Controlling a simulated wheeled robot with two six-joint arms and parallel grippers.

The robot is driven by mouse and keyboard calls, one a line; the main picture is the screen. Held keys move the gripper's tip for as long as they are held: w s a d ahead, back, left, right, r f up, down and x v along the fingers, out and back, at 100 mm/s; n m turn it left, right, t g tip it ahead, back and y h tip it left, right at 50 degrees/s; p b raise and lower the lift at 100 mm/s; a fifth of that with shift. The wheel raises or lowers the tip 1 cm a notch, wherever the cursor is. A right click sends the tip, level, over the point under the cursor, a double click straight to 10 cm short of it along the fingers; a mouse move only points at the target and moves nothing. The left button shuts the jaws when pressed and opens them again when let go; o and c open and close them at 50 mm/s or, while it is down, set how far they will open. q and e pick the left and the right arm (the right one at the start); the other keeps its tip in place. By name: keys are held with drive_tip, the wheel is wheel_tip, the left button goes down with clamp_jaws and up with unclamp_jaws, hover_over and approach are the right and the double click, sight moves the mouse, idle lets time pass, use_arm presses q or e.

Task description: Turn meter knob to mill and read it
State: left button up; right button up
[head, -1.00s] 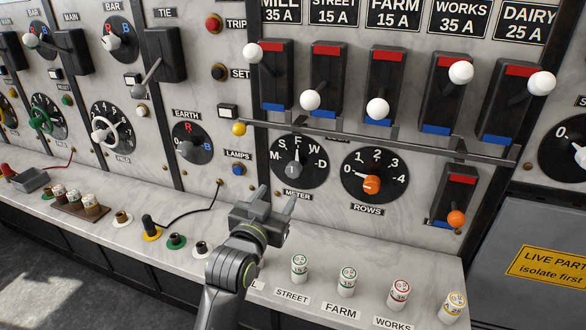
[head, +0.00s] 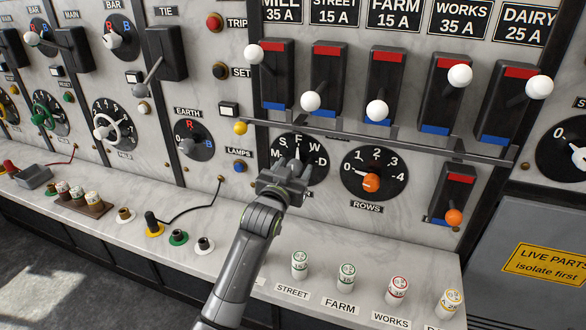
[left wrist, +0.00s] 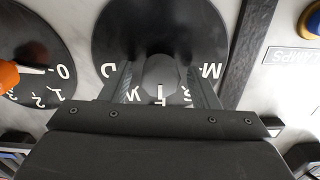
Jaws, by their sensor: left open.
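The meter dial (head: 321,160) is a black disc on the marble panel, lettered M, S, F, W and D. It fills the top middle of the left wrist view (left wrist: 150,30). Its grey round knob (left wrist: 160,70) carries a white mark pointing at F. My left gripper (head: 293,167) is at the dial in the head view and hides the knob and the METER label. In the left wrist view its two open fingers (left wrist: 162,82) stand one on each side of the knob. I cannot tell whether they touch it. My right gripper is not in view.
The rows dial (head: 374,173) with its orange knob is close to the right. A horizontal bar (head: 400,141) and lever switches are above. The yellow lamp (head: 240,128) and blue lamp (head: 239,167) are to the left. Labelled fuses (head: 347,276) stand on the ledge below.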

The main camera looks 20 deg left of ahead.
use_arm(q)
drive_tip(key=c, duration=1)
drive_tip(key=shift+o, duration=0.2)
drive_tip(key=n+p, duration=0.2)
drive_tip(key=n, duration=0.1)
drive_tip(key=shift+r, duration=0.15)
drive_tip(key=n+p, duration=0.1)
drive_tip(key=n, duration=0.3)
drive_tip(key=shift+p, duration=0.35)
drive_tip(key=n, duration=0.5)
drive_tip(key=shift+a+p, duration=0.1)
drive_tip(key=shift+p, duration=0.3)
drive_tip(key=shift+f+n, duration=0.15)
drive_tip(key=shift+n, duration=0.8)
drive_tip(key=shift+f+n, duration=0.1)
drive_tip(key=shift+n, duration=0.85)
